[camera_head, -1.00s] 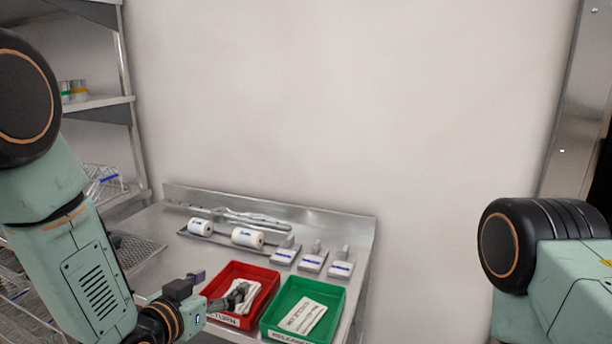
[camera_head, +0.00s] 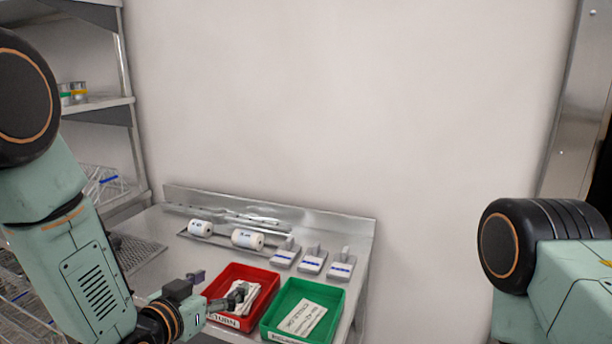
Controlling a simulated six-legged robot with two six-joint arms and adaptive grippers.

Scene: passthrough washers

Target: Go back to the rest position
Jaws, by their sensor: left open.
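My left gripper (camera_head: 236,298) is open at the red tray (camera_head: 264,272), with its fingertips over the tray's left part. White material with dark parts (camera_head: 243,294) lies in the red tray by the fingertips; I cannot tell whether they touch it. My left arm comes in from the left, bent down towards the steel table. Of my right arm only upper links show at the right edge; its gripper is out of view.
A green tray (camera_head: 337,304) with a printed card (camera_head: 304,318) stands right of the red one. Behind are white rolls (camera_head: 247,239) and several small white blocks (camera_head: 312,262) on the steel table (camera_head: 358,262).

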